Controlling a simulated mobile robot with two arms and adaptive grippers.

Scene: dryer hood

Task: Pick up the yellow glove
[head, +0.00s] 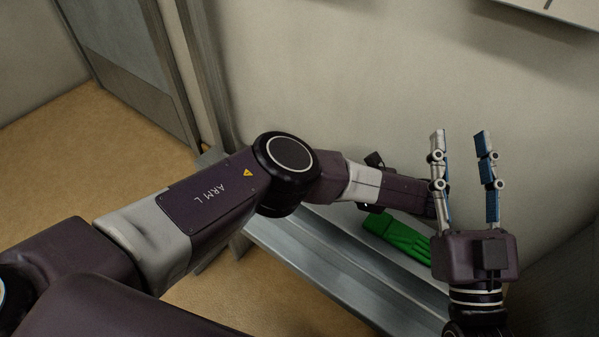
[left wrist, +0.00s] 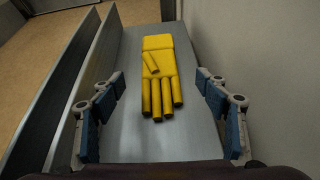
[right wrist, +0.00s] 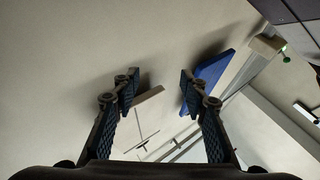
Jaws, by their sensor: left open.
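The yellow glove (left wrist: 158,75) lies flat on a grey metal shelf (left wrist: 125,122) in the left wrist view, with its fingers toward the camera. My left gripper (left wrist: 160,82) is open and empty, with one finger on each side of the glove in the picture; I see no contact with it. In the head view the yellow glove is not visible, and my left gripper is largely hidden near the far end of my left arm. My right gripper (head: 461,135) is open and empty, its fingers pointing up; they also show in the right wrist view (right wrist: 159,77).
A green glove (head: 400,237) lies on the shelf (head: 322,240) in the head view, left of my right gripper. A raised metal lip (left wrist: 97,75) runs along the shelf's left side, and a pale wall (left wrist: 245,50) along its right. A blue slab (right wrist: 212,68) shows in the right wrist view.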

